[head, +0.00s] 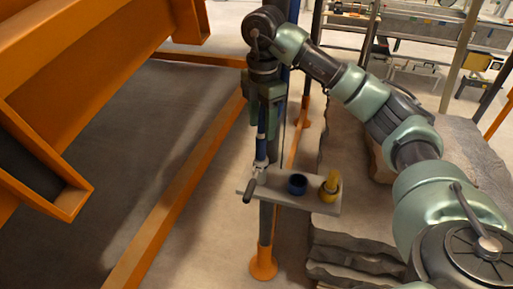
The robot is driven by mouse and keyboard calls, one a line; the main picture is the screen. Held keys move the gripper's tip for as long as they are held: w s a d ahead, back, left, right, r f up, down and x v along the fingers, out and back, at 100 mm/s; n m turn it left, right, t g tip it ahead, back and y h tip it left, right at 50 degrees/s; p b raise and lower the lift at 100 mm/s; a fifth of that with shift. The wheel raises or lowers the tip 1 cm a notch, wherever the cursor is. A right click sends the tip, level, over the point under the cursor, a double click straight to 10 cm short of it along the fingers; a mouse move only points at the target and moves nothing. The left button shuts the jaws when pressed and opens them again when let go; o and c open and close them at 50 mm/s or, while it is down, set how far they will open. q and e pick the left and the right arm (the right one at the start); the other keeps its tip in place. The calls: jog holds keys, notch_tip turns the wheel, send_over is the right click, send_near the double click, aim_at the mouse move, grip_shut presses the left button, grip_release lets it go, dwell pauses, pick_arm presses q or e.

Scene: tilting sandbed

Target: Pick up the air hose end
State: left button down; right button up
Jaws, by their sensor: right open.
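My right gripper (262,118) points down beside the post, in the upper middle of the head view. Its jaws are open. A blue hose piece (261,148), seemingly the air hose end, stands upright just below and between the fingers, with a grey metal fitting (260,167) at its bottom. I cannot tell whether the fingers touch it. The fitting is at the left end of a small grey shelf (290,199), by a dark handle (249,190). My left gripper is not in view.
The shelf is at a grey post with an orange foot (263,265). Orange beams (180,195) fill the left. Layered rock (355,245) lies right and below.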

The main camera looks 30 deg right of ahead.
aim_at(261, 147)
jog(key=shift+s+f, duration=0.25)
jog(key=shift+f, duration=0.65)
jog(key=f, duration=0.1)
jog(key=f+p, duration=0.1)
jog(key=f, duration=0.2)
jog(key=shift+s+a+f+p, duration=0.1)
jog(key=shift+a+p, duration=0.15)
jog(key=shift+p, duration=0.05)
jog(key=shift+f, duration=0.65)
grip_shut()
